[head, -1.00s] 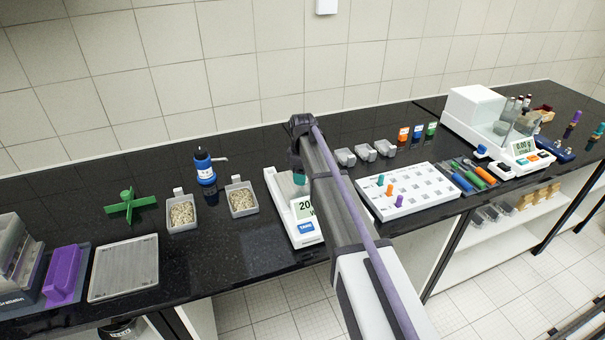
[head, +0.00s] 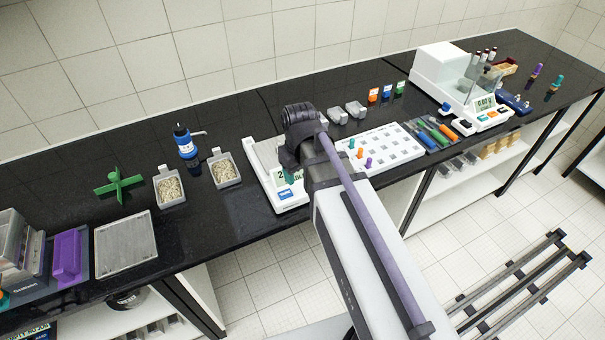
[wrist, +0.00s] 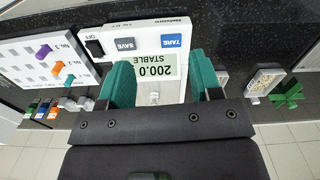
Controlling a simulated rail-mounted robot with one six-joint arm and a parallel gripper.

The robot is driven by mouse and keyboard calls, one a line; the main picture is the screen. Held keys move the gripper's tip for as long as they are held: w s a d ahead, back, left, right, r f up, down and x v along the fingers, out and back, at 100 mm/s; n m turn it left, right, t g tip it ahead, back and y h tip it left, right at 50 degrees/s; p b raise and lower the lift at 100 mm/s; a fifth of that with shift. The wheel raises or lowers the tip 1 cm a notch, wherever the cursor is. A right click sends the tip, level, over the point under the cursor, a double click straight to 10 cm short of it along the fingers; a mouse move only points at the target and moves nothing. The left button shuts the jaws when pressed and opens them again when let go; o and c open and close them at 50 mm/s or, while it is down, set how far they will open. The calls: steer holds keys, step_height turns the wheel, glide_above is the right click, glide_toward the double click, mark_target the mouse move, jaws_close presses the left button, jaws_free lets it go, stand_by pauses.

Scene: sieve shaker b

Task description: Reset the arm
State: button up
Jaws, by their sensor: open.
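My arm reaches from the lower right of the head view over the bench to the white balance (head: 262,165). My gripper (wrist: 163,80) shows in the wrist view with its two teal fingers apart and nothing seen between them but the balance. The balance display (wrist: 155,68) reads 200.0 STABLE, upside down in the wrist view. In the head view, my arm's dark wrist covers part of the balance, and only a bit of teal finger (head: 292,176) shows.
A white rack (head: 385,150) with coloured pegs lies right of the balance. Two trays of grains, one of them (head: 226,170), a blue bottle (head: 185,142) and a green cross (head: 118,186) stand left. A second balance (head: 440,70) stands far right. Bare black bench lies behind.

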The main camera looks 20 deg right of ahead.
steer(key=s+m, duration=0.2)
steer(key=s, duration=0.4)
step_height(320, 180, down, 8)
steer(key=m+b, duration=0.1)
steer(key=b, duration=0.7)
steer(key=shift+s+f, duration=0.15)
steer(key=shift+s, duration=0.1)
